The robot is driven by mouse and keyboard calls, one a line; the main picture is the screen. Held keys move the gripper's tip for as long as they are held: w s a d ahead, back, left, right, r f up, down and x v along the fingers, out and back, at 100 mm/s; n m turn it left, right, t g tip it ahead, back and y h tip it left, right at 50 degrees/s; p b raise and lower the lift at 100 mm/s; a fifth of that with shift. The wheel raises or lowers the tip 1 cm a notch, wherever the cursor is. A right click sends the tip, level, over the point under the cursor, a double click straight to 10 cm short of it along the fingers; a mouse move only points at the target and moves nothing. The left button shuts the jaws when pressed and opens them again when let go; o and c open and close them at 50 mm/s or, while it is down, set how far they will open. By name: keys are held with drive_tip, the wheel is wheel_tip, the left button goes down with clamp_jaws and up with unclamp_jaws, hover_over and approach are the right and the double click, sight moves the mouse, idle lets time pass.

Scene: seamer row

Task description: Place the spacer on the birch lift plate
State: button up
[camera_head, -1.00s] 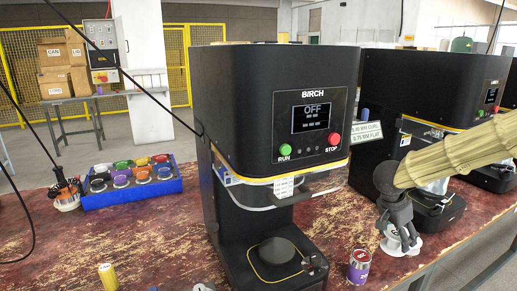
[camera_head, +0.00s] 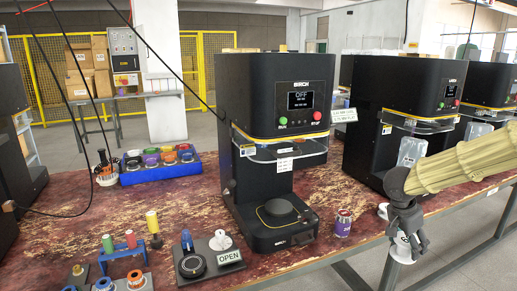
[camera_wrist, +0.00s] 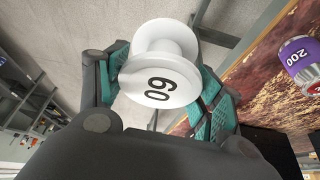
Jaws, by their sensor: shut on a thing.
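My gripper (camera_head: 406,238) is at the right of the head view, beyond the front edge of the bench. It is shut on a white spool-shaped spacer (camera_wrist: 160,78), and the wrist view shows its end face marked "60" between the teal finger pads. In the head view the spacer (camera_head: 400,252) is partly hidden by the fingers. The black BIRCH machine (camera_head: 268,95) stands left of my gripper, its display reading OFF. Its round dark lift plate (camera_head: 279,208) is low at the front, with nothing seen on it.
A purple can (camera_head: 343,224) stands on the bench between the machine and my gripper; it also shows in the wrist view (camera_wrist: 299,60). An OPEN sign (camera_head: 230,257), spools and small stands lie at the front left. A clear guard (camera_head: 280,150) is above the plate.

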sight(396, 241)
drive_tip(key=shift+s+a+p, duration=0.25)
drive_tip(key=shift+s+p, duration=0.05)
drive_tip(key=shift+w+a+f+n+t+y+p, duration=0.2)
drive_tip(key=shift+w+a+f+n+p, duration=0.15)
drive_tip(key=shift+a+f+n, duration=0.2)
drive_tip(key=shift+w+a+f+n+t+y+p, duration=0.1)
drive_tip(key=shift+w+a+f+n+t+p, duration=0.15)
drive_tip(key=shift+a+f+n, duration=0.3)
drive_tip(key=s+a+f+n+t+y+p, duration=0.1)
drive_tip(key=s+a+f+n, duration=0.4)
drive_tip(key=a, duration=0.6)
drive_tip(key=s+a+f+n+t+y+p, duration=0.1)
drive_tip(key=s+a+f+n+p, duration=0.4)
drive_tip(key=a, duration=0.6)
drive_tip(key=shift+s+a+f+n+y+p, duration=0.35)
drive_tip(key=shift+f+n+y+p, duration=0.35)
drive_tip(key=shift+f+n+y, duration=0.25)
drive_tip(key=shift+d+f, duration=0.1)
